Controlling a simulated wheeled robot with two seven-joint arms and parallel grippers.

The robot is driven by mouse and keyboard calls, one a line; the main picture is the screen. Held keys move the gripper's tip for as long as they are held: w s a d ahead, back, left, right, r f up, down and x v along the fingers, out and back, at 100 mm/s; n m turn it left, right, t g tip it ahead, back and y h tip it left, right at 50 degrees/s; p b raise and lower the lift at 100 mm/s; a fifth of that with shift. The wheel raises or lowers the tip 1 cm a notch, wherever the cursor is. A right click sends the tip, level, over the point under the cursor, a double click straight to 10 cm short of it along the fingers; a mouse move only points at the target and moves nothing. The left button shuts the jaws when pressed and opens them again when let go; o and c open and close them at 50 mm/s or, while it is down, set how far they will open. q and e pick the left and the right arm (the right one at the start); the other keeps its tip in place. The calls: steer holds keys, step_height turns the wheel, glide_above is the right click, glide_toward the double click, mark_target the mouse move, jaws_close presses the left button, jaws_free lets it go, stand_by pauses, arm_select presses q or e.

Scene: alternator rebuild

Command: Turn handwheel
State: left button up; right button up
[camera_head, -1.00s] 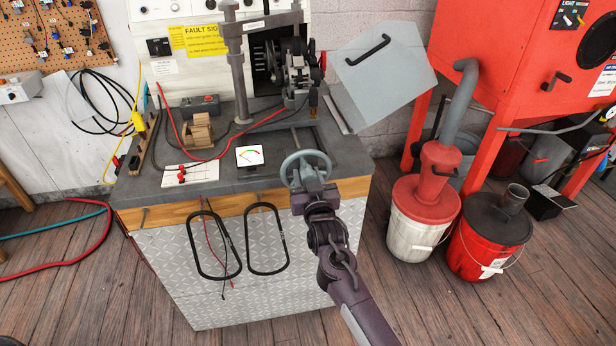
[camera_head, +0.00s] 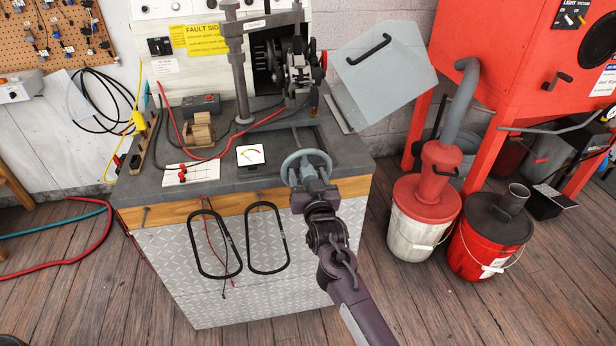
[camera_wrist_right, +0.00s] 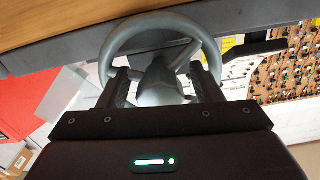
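The grey handwheel (camera_head: 291,172) stands at the front edge of the dark bench, by its right corner. In the right wrist view, its round rim (camera_wrist_right: 150,20) and central hub (camera_wrist_right: 160,82) fill the upper middle. My right gripper (camera_head: 313,178) is at the wheel and covers its lower part in the head view. In the right wrist view, the two fingers (camera_wrist_right: 162,88) are spread wide, one on each side of the hub and close to the rim. Gaps show between fingers and hub; rim contact is unclear. My left gripper is out of view.
A small meter (camera_head: 250,155) and a white card with red clips (camera_head: 191,173) lie left of the wheel. Behind it stand a grey post (camera_head: 241,75), machinery (camera_head: 299,68) and a tilted grey panel (camera_head: 385,75).

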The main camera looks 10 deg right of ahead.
steer(key=s, duration=0.7)
steer(key=shift+s, duration=0.4)
steer(key=s+f+n+g, duration=0.1)
steer(key=s+f+g, duration=0.3)
steer(key=f, duration=0.8)
steer(key=s+d+f+n+g+y, duration=0.1)
steer(key=s+f+g, duration=0.1)
steer(key=s+f, duration=0.7)
steer(key=s+f+n+g, duration=0.1)
steer(key=s+f+g, duration=0.2)
steer(key=f, duration=1.1)
steer(key=s+d+f+g, duration=0.2)
steer(key=s+f, duration=0.3)
steer(key=s, duration=0.6)
steer(key=s+d+f+g+p, duration=0.1)
steer(key=s+d+f+g, duration=0.2)
steer(key=s+f, duration=0.3)
steer(key=s+d+f+g+h+p, duration=0.1)
steer(key=s+d+f+g, duration=0.2)
steer(key=s, duration=1.4)
step_height(320, 180, down, 3)
steer(key=shift+d+f+n, duration=0.2)
steer(key=shift+d+n, duration=0.2)
steer(key=shift+d, duration=0.05)
steer(key=shift+s, duration=0.1)
